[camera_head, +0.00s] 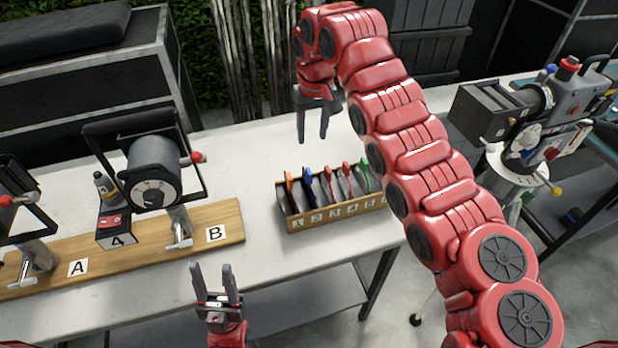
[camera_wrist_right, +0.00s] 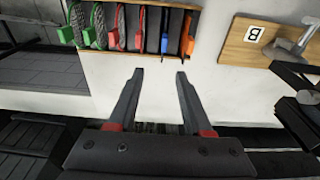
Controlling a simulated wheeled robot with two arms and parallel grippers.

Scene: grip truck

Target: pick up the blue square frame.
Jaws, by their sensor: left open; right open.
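The blue square frame (camera_head: 308,182) stands on edge in a wooden rack (camera_head: 296,224) with numbered slots, beside an orange frame (camera_head: 290,190). In the right wrist view the blue frame (camera_wrist_right: 164,43) shows as a thin upright strip next to the orange one (camera_wrist_right: 187,34). My right gripper (camera_head: 312,138) is open and empty, pointing down above the table behind the rack. In the right wrist view its fingertips (camera_wrist_right: 160,75) are apart, with the blue frame beyond the gap, not between them. My left gripper (camera_head: 213,275) is open and empty at the table's front edge.
Red and green frames (camera_head: 328,184) fill other slots of the rack. A wooden board (camera_head: 215,222) marked A and B, with clamps and a black device (camera_head: 150,180), lies to the left. A camera-like machine (camera_head: 540,120) stands at right. White table is bare behind the rack.

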